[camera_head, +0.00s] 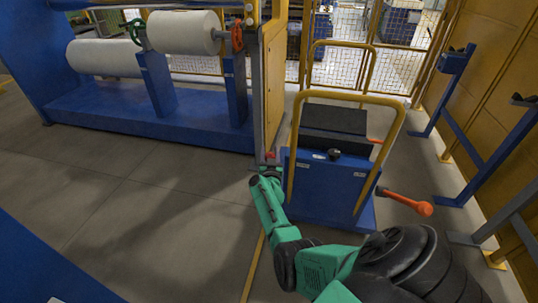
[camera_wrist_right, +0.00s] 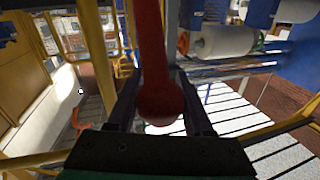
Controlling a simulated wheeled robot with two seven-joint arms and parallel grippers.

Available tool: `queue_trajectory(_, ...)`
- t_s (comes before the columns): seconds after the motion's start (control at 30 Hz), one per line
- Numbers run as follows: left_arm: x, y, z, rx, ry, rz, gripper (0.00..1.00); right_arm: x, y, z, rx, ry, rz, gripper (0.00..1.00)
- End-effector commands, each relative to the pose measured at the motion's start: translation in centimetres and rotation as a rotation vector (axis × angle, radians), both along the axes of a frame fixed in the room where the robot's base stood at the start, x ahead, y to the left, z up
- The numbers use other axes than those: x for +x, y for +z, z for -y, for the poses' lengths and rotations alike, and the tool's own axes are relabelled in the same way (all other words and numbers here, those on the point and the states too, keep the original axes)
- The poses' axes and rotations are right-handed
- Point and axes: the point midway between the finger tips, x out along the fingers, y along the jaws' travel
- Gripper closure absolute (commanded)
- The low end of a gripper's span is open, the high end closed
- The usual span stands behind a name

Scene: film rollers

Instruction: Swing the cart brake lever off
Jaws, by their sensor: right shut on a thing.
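The blue cart (camera_head: 325,187) stands ahead of me with a tall yellow hoop handle (camera_head: 398,120). My right gripper (camera_head: 267,168) is at the cart's left side, low by its front corner. It is shut on a red lever, which shows close up in the right wrist view (camera_wrist_right: 152,50) with a round ball end (camera_wrist_right: 160,101) between the two fingers. In the head view the gripper hides most of this lever. An orange-red lever (camera_head: 405,201) with a ball knob sticks out at the cart's right side. My left gripper is out of view.
A blue machine with white rolls (camera_head: 183,32) stands at the left, its post (camera_head: 274,90) close beside the cart. Blue stands (camera_head: 460,120) line the yellow wall at the right. Mesh fencing (camera_head: 335,68) is behind. The grey floor at the left is clear.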

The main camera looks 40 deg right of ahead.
Motion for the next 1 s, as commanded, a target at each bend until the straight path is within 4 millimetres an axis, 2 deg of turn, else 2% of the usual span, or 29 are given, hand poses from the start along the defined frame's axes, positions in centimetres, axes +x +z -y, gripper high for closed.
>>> queue_trajectory(0.27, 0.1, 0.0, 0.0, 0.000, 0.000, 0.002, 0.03, -0.2, -0.2, 0.2, 0.000, -0.005, -0.002, 1.00)
queue_trajectory(0.3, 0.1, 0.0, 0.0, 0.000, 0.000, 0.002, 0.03, -0.2, -0.2, 0.2, 0.000, -0.005, -0.002, 0.41)
queue_trajectory(0.37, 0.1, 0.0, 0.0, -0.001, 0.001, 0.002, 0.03, -0.2, -0.2, 0.2, -0.001, -0.004, -0.002, 0.19)
queue_trajectory(0.73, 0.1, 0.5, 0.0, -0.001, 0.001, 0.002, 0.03, -0.3, 0.1, -0.2, 0.001, -0.001, -0.002, 0.19)
queue_trajectory(0.87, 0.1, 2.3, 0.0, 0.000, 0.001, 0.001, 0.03, -1.6, 0.5, -1.3, 0.001, -0.001, -0.004, 0.19)
queue_trajectory(1.0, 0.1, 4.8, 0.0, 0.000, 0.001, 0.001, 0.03, -4.1, 0.6, -3.4, 0.002, 0.000, -0.007, 0.19)
